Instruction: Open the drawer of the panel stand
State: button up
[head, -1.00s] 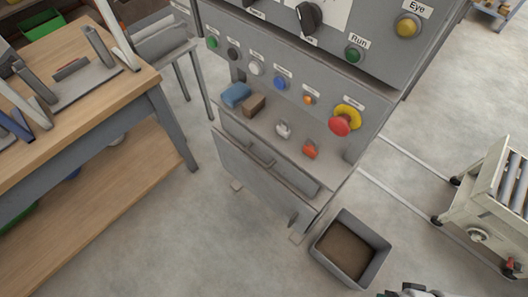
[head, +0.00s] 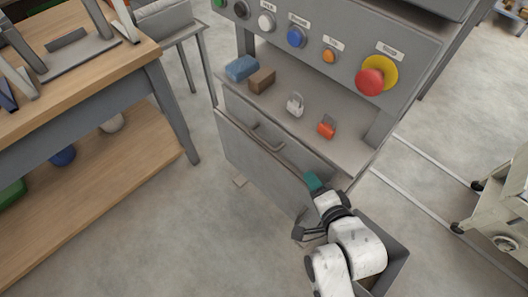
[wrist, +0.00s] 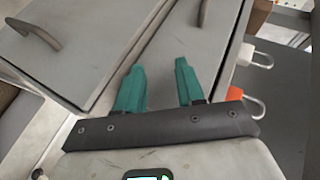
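The grey panel stand (head: 340,48) fills the upper middle of the head view. Its drawer (head: 290,160) lies just below the shelf, looks shut, and has a bar handle (head: 265,138) left of its middle. The handle also shows at the top of the wrist view (wrist: 203,12). My gripper (head: 313,182) is in front of the drawer's right end, to the right of the handle and apart from it. In the wrist view my gripper (wrist: 158,72) has its two teal fingers spread, with nothing between them. My arm hides the stand's lower right part.
On the shelf sit a blue block (head: 241,69), a brown block (head: 262,80), a white padlock (head: 295,105) and a red padlock (head: 326,129). A grey bin (head: 395,250) stands partly behind my arm. A wooden bench (head: 100,75) is at left; floor between is clear.

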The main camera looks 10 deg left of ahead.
aim_at(263, 140)
jog(key=w+a+m+t+y+b, duration=0.1)
jog(key=w+a+b, duration=0.1)
jog(key=w+a, duration=0.2)
jog(key=w+a+m+t+y+b, duration=0.1)
jog(key=w+a+b, duration=0.1)
jog(key=w+a, duration=0.2)
jog(key=w+a+m+t+y+b, duration=0.1)
jog(key=w+a+m, duration=0.1)
jog(key=a, duration=0.4)
jog(key=shift+w+a+b, duration=0.2)
jog(key=shift+w+b, duration=0.2)
jog(key=shift+w, duration=0.5)
jog(key=shift+c, duration=0.2)
grip_shut()
